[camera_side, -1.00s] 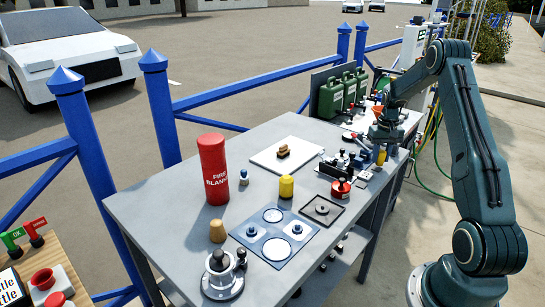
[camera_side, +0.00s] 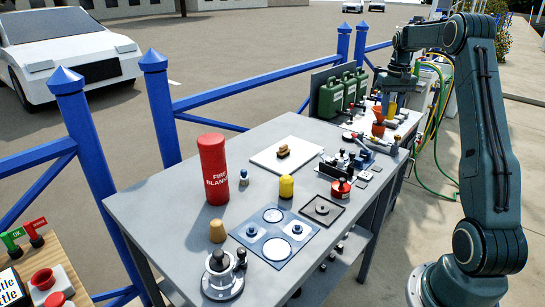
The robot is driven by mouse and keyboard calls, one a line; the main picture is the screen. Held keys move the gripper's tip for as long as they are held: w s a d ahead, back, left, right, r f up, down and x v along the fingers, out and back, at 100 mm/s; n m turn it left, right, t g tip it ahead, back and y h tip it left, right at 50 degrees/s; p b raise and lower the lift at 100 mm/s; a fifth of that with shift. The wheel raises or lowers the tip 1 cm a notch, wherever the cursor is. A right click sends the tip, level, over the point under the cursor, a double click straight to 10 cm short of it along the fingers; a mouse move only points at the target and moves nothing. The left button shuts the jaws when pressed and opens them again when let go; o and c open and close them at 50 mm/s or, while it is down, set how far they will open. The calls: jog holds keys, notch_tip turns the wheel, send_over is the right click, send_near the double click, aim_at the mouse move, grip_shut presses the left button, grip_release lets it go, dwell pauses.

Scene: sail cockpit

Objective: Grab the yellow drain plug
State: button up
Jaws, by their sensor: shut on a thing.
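My gripper (camera_side: 391,102) is raised over the far right end of the grey table. It is shut on the yellow drain plug (camera_side: 392,111), which shows as a small yellow piece below the jaws, held above the tabletop. The fingers are small and partly hidden at this distance, so the exact grip cannot be made out.
Orange funnels (camera_side: 378,128) stand close to the gripper, with green jerrycans (camera_side: 331,97) to its left. A yellow cylinder (camera_side: 286,187), a red fire blanket canister (camera_side: 213,168), a white board (camera_side: 286,154) and a blue plate (camera_side: 262,236) occupy the grey table (camera_side: 160,215).

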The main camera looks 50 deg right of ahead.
jog(key=shift+r, duration=0.7)
